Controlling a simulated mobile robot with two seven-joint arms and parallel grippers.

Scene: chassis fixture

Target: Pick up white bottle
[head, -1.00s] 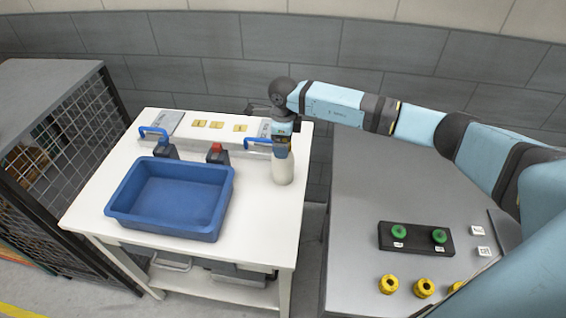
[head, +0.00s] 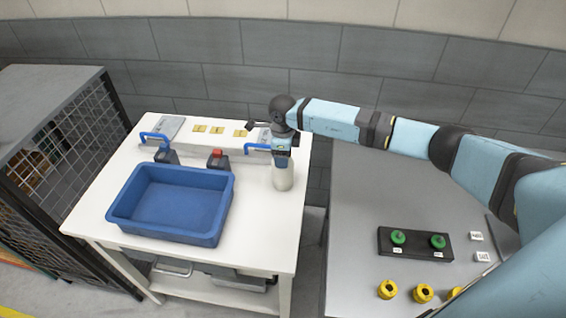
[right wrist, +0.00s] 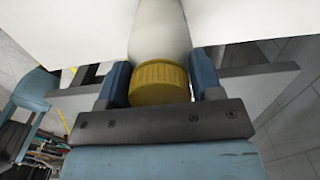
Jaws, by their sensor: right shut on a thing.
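The white bottle (head: 283,178) stands upright near the right edge of the white table (head: 255,225). My right gripper (head: 283,158) is above it, with its fingers at the bottle's top. In the right wrist view the bottle's yellow cap (right wrist: 159,83) sits between the two blue fingers of my right gripper (right wrist: 160,85), which is shut on it. The white body of the bottle (right wrist: 158,30) runs on past the cap. In the head view the cap is mostly hidden by the gripper. My left gripper is not in view.
A blue bin (head: 172,203), empty, stands left of the bottle on the table. A grey bench (head: 370,215) at right holds green knobs (head: 398,237) and yellow rings (head: 388,289).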

